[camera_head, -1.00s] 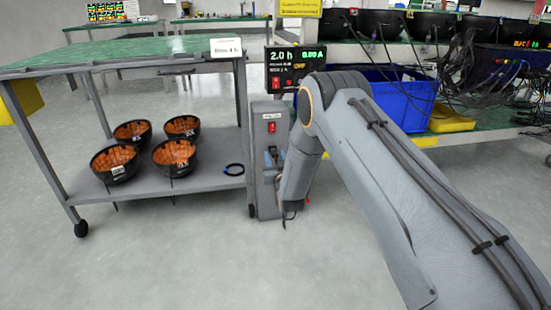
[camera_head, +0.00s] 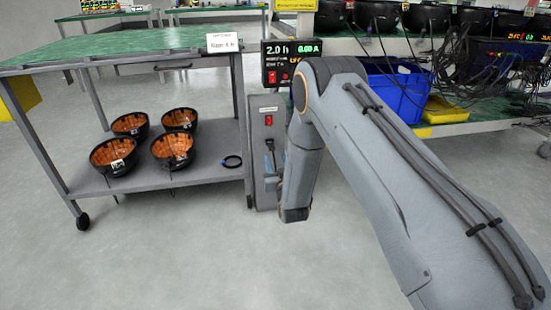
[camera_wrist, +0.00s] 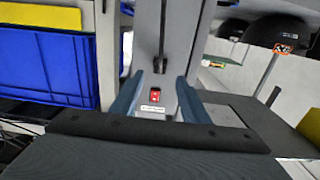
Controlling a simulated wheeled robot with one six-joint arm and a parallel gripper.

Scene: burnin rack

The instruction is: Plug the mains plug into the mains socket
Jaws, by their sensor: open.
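The grey post (camera_head: 266,180) stands right of the cart and carries a red switch (camera_head: 268,120), also seen in the wrist view (camera_wrist: 154,95). A dark, narrow piece with a thin cord (camera_wrist: 162,62), probably the mains plug, shows against the post face in the wrist view. I cannot tell whether it is seated; no socket opening is distinguishable. My gripper (camera_wrist: 160,77) is open, its two blue fingers to either side of the dark piece in the picture, with visible gaps. In the head view the gripper is mostly hidden by my arm.
A cart (camera_head: 150,178) with several black bowls and a small dark ring (camera_head: 231,161) stands left of the post. A display box (camera_head: 291,63) is above it. A blue bin (camera_head: 395,100) and a cabled rack stand right. Floor in front is clear.

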